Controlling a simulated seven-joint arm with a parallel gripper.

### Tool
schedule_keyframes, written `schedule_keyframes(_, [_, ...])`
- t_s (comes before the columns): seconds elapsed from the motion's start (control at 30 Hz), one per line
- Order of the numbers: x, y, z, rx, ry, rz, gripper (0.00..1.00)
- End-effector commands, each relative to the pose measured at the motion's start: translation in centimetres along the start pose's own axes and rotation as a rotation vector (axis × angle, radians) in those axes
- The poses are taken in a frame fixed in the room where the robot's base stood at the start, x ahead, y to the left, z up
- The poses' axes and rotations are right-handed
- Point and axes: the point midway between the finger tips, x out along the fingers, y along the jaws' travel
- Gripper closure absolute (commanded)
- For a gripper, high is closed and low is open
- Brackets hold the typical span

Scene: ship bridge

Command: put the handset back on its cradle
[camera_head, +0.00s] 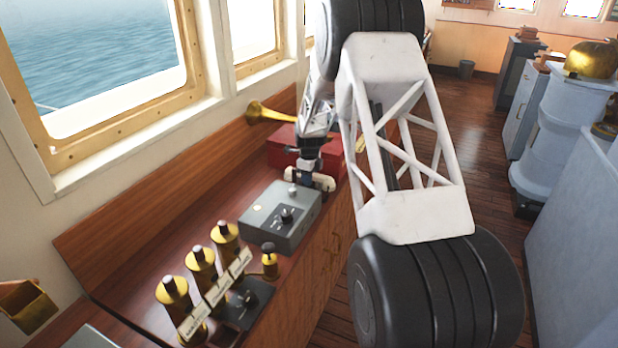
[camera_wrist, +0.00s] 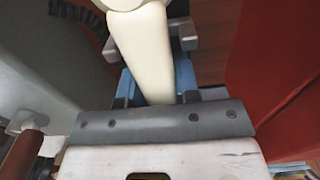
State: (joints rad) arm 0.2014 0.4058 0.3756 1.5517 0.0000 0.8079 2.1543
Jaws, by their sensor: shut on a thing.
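The cream handset (camera_wrist: 143,50) runs lengthwise through the wrist view, between the blue-padded fingers of my gripper (camera_wrist: 157,75). My gripper is shut on it. In the head view my gripper (camera_head: 311,172) is low over the counter, between the grey box and the red box, and a pale end of the handset (camera_head: 325,183) shows beside it. The grey box (camera_head: 262,222) has a dark knob on top and stands just in front of the gripper. I cannot make out a separate cradle. Whether the handset touches anything below is hidden.
Several brass cylinders with labels (camera_head: 201,262) and a small brass lever (camera_head: 269,260) stand nearer on the wooden counter (camera_head: 225,190). A dark coiled cord (camera_wrist: 82,15) shows in the wrist view.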

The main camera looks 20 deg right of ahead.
Motion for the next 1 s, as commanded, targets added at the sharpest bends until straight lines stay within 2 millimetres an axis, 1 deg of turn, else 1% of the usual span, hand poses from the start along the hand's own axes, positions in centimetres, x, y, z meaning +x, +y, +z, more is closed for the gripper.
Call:
schedule_keyframes(0.27, [-0.1,0.0,0.0,0.0,0.0,-0.001,1.0])
schedule_keyframes(0.3, [-0.1,0.0,0.0,0.0,0.0,-0.001,0.66])
schedule_keyframes(0.47, [-0.1,0.0,0.0,0.0,0.0,0.0,0.41])
schedule_keyframes(0.77, [0.0,0.0,0.0,0.0,0.0,0.0,0.41])
schedule_keyframes(0.87, [-0.3,0.0,0.0,0.0,0.0,0.0,0.41])
schedule_keyframes(1.0, [-1.3,0.0,0.0,0.0,-0.001,-0.001,0.41])
